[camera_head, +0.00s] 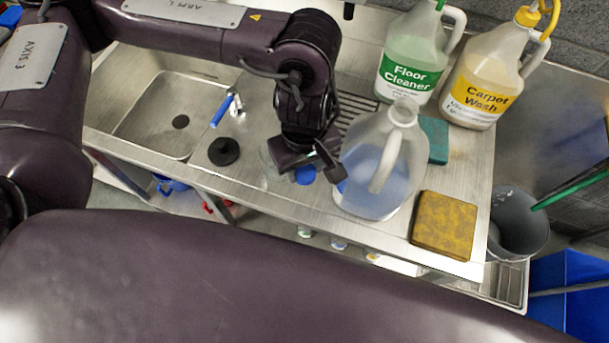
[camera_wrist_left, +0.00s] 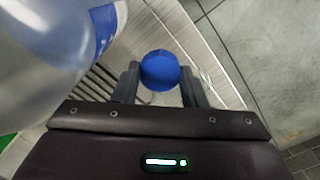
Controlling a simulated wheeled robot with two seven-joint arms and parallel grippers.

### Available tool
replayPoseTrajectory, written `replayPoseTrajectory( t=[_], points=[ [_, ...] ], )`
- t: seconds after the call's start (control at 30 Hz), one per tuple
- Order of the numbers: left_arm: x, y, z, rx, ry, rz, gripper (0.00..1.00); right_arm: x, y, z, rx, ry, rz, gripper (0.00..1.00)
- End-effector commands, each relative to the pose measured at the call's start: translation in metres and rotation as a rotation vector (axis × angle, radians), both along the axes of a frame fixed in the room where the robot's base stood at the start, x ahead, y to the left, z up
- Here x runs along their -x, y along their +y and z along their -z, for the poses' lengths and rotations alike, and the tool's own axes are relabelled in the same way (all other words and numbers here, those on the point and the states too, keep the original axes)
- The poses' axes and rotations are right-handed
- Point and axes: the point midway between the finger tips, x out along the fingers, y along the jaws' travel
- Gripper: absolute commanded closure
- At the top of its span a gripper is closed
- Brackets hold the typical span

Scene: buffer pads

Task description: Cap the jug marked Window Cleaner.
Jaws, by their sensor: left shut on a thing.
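An uncapped clear jug (camera_head: 377,171) with blue liquid stands on the steel counter, its label turned away in the head view. In the left wrist view the jug (camera_wrist_left: 60,60) fills the upper left, with a blue label edge whose words I cannot read. My left gripper (camera_wrist_left: 162,85) is shut on a blue cap (camera_wrist_left: 160,70), held between the fingertips. In the head view the left gripper (camera_head: 318,170) and the blue cap (camera_head: 305,175) are just left of the jug, lower than its open mouth. My right gripper is not in view.
Behind the jug stand a Floor Cleaner jug (camera_head: 412,62) and a Carpet Wash jug (camera_head: 487,75). A teal pad (camera_head: 436,140) and a yellow-brown sponge (camera_head: 444,225) lie to its right. A sink (camera_head: 165,115), black stopper (camera_head: 223,151) and blue-handled tool (camera_head: 224,108) are left.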

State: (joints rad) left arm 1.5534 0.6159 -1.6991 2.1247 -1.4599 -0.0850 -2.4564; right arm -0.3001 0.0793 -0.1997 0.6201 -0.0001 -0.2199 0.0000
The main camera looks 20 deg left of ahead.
Motion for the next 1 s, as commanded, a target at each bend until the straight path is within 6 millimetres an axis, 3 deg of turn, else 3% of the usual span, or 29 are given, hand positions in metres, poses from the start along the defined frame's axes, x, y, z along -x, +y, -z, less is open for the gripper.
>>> replayPoseTrajectory(
  t=[0.2, 0.4, 0.6, 0.93, 1.0],
  points=[
    [-0.002, 0.000, -0.053, -0.001, -0.007, 0.000, 0.82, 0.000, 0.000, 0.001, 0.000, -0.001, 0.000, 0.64],
    [-0.001, 0.000, -0.082, -0.001, -0.004, -0.001, 0.82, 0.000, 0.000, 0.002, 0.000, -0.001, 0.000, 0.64],
    [0.000, 0.000, -0.094, -0.001, -0.001, -0.001, 0.82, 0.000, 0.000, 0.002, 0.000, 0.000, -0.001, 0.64],
    [0.000, 0.000, -0.094, -0.001, 0.001, -0.001, 0.82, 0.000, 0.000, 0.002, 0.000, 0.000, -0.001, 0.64],
    [0.000, 0.000, -0.094, -0.001, 0.001, 0.000, 0.82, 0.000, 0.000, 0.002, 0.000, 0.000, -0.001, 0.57]
  ],
)
